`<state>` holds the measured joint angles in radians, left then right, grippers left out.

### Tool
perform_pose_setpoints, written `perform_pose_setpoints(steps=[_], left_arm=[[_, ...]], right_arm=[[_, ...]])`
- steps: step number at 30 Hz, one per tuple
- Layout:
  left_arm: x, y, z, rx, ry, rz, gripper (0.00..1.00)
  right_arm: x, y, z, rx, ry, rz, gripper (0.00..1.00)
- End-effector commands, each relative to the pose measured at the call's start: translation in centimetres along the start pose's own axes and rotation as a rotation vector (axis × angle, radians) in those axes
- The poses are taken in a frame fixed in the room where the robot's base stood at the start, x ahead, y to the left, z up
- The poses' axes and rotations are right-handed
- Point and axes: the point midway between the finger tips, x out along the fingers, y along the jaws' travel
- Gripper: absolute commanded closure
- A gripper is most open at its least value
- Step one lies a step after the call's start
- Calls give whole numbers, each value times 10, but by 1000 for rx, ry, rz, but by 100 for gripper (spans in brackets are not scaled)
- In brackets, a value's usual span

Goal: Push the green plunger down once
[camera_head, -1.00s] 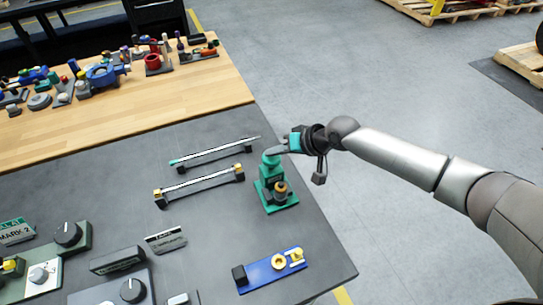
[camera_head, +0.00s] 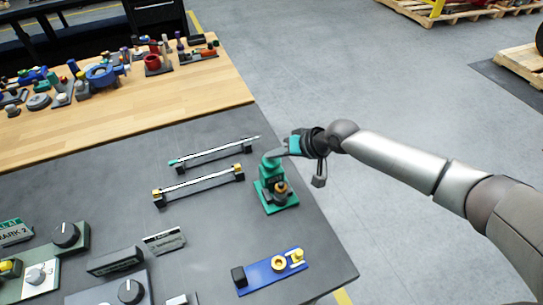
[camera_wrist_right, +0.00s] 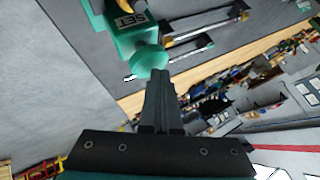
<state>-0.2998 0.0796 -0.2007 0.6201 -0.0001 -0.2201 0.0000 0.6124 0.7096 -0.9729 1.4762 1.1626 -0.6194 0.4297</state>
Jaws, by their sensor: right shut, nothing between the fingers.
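The green plunger (camera_head: 270,162) has a round knob on top of a green block-shaped station (camera_head: 267,183) near the right edge of the dark table. The knob also shows in the right wrist view (camera_wrist_right: 147,56), beside a face marked "SET". My right gripper (camera_head: 280,152) is shut and empty, its fingertips at the top of the knob from the right. In the right wrist view the fingertips (camera_wrist_right: 160,76) overlap the knob's near edge. I cannot tell whether they press on it. My left gripper is not in view.
Two slim rail fixtures (camera_head: 207,182) lie left of the plunger. A blue plate with yellow parts (camera_head: 270,272) lies in front of it. Dial boxes (camera_head: 66,236) stand at the lower left. Open floor (camera_head: 400,110) lies right of the table.

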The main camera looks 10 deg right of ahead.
Motion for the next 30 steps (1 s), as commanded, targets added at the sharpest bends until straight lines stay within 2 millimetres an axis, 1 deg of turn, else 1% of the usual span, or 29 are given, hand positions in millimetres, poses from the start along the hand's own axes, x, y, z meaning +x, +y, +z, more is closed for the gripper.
perform_pose_setpoints(steps=[3, 22, 26, 30], left_arm=[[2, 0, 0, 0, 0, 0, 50], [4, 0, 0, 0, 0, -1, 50], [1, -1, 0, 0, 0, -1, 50], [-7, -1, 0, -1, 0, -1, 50]], right_arm=[[2, 2, 4, 1, -5, 1, 100], [5, 4, 6, 2, -8, 2, 100], [3, 2, 5, 2, -8, 2, 100], [-3, -2, 1, 2, -9, 2, 100]])
